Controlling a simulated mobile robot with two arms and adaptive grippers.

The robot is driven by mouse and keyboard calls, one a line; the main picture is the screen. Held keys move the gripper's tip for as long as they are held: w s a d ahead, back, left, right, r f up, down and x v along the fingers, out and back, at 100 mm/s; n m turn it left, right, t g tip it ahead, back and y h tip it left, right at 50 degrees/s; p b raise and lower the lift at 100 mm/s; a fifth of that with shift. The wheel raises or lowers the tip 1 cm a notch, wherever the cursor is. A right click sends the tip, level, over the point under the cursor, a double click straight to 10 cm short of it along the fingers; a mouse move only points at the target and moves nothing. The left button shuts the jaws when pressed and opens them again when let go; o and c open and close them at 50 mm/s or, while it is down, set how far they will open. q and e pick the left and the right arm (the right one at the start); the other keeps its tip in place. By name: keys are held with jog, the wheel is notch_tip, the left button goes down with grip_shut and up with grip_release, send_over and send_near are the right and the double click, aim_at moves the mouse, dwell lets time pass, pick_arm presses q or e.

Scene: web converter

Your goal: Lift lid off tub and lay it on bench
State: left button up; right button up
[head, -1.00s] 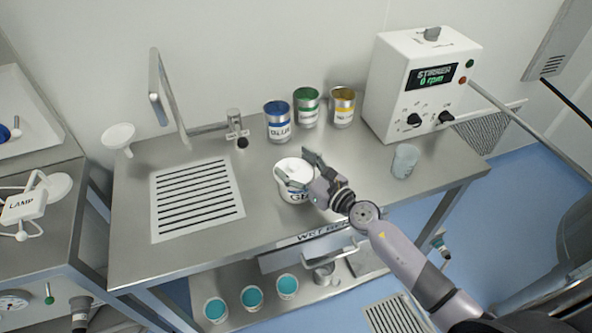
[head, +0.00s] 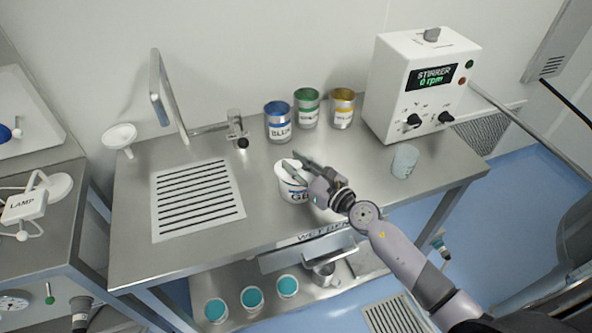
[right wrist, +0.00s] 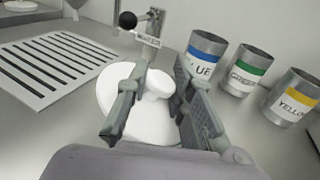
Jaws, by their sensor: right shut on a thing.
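The white tub (head: 293,192), with a partly hidden dark label, stands upright near the front middle of the steel bench (head: 130,215). Its round white lid (head: 283,170) appears to sit on top, partly covered by my gripper. My right gripper (head: 292,172) reaches over it from the right. In the right wrist view the two fingers (right wrist: 163,72) are on either side of the knob of the lid (right wrist: 112,92), shut on it. The tub is hidden below the lid in that view. My left gripper is not in view.
Blue (head: 279,125), green (head: 307,110) and yellow (head: 342,110) labelled cans stand behind the tub. A stirrer box (head: 415,85) and a clear beaker (head: 404,162) are to the right. A slotted drain plate (head: 197,198) lies left; bench around it is bare.

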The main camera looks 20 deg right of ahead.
jog(key=shift+s+f, duration=0.1)
jog(key=shift+f, duration=0.15)
